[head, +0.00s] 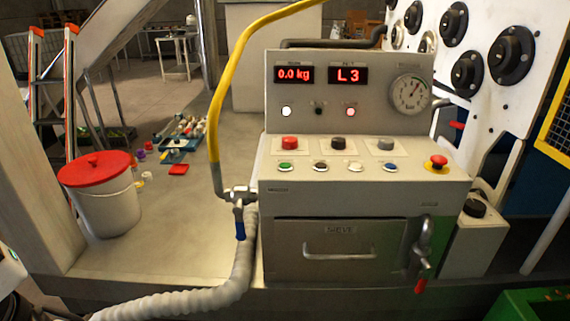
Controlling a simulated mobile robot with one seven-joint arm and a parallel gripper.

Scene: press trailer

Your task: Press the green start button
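The green start button (285,166) is a small round button at the left end of the front row on the sloped top of the grey control console (300,185). Nothing covers it. To its right in the same row are a dark button (320,166), a white button (355,168) and a blue button (390,168). Behind it is a larger red button (289,142). My gripper does not show in the head view; nothing touches the green button.
A red stop knob (437,163) on a yellow base is at the console's right. Displays read 0.0 kg and L3. A yellow hose (214,120) rises left of the console, and a ribbed hose (190,300) runs low. A red-lidded bucket (103,200) stands left.

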